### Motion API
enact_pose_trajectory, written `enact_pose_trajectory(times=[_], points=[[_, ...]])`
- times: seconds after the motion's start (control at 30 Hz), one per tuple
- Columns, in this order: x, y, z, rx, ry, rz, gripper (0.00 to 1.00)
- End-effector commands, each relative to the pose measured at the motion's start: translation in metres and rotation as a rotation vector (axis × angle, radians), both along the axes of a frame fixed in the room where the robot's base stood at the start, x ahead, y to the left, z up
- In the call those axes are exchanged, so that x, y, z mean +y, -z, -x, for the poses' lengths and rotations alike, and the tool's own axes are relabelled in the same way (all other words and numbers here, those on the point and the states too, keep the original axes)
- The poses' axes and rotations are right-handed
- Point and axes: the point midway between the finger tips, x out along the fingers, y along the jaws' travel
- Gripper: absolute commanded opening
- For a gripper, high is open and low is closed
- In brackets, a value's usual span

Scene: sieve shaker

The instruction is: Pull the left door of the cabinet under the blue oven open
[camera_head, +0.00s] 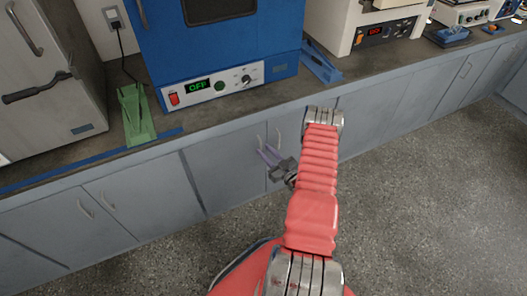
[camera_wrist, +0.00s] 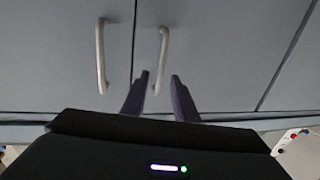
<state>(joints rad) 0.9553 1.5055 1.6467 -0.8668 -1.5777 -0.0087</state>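The blue oven (camera_head: 225,45) stands on the counter, its display reading OFF. Below it is a grey cabinet with a left door (camera_head: 225,165) and a right door (camera_head: 300,125), both shut. The left door's handle (camera_head: 260,141) and the right door's handle (camera_head: 278,139) stand side by side at the seam. The wrist view looks upside down, so the left door's handle (camera_wrist: 161,58) is on the right there. My gripper (camera_head: 264,150) is open at the left door's handle. In the wrist view its purple fingertips (camera_wrist: 159,76) lie either side of that handle; contact is not clear.
A neighbouring cabinet (camera_head: 75,220) with two handles stands to the left, its doors shut. A green object (camera_head: 135,115) and a blue one (camera_head: 321,62) lie on the counter. The speckled floor (camera_head: 430,190) before the cabinets is clear.

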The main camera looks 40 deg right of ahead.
Motion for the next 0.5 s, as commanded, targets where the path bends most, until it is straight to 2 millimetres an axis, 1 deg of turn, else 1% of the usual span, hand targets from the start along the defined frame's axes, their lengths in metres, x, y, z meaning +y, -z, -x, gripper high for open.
enact_pose_trajectory(times=[0.1, 0.2, 0.43, 0.47, 0.5], points=[[-0.0005, 0.0, -0.0095, 0.0, -0.001, 0.0, 0.27], [-0.0007, 0.0002, -0.0126, 0.001, 0.0, -0.001, 0.27], [-0.0011, 0.0001, -0.0127, 0.0, 0.0, -0.001, 0.27], [-0.0011, 0.0001, -0.0127, 0.0, 0.0, -0.001, 0.27], [-0.0011, 0.0, -0.0127, 0.0, 0.0, -0.001, 0.24]])
